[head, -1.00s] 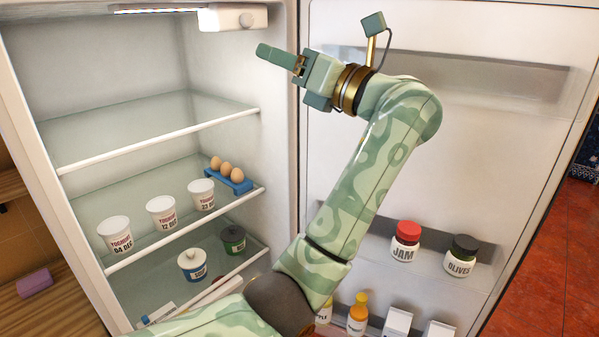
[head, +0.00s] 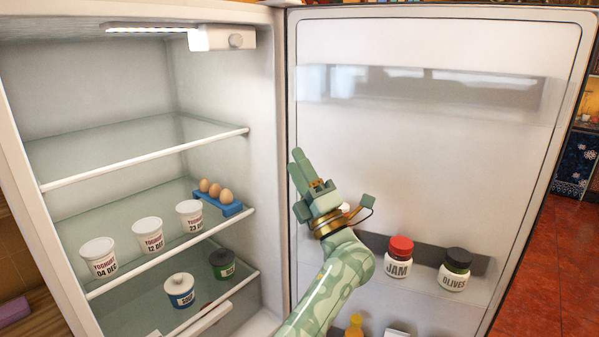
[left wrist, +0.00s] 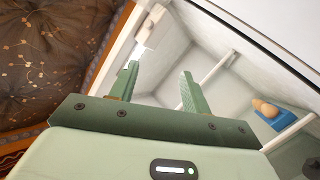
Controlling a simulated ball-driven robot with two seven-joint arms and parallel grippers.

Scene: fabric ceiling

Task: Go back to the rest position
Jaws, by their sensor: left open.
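My left gripper (head: 302,172) is raised in front of the open fridge door, near its hinge side. Its fingers point up and a little left. In the left wrist view, the two green fingers (left wrist: 160,80) stand apart with nothing between them. The fridge interior shows behind them. My right gripper is in neither view.
The open fridge (head: 75,120) holds yoghurt cups (head: 148,235), a blue egg holder (head: 218,203) with eggs, a soup pot (head: 179,290) and a dark green pot (head: 222,265). The door shelf holds jam (head: 398,258) and olives (head: 455,270). The upper door space is clear.

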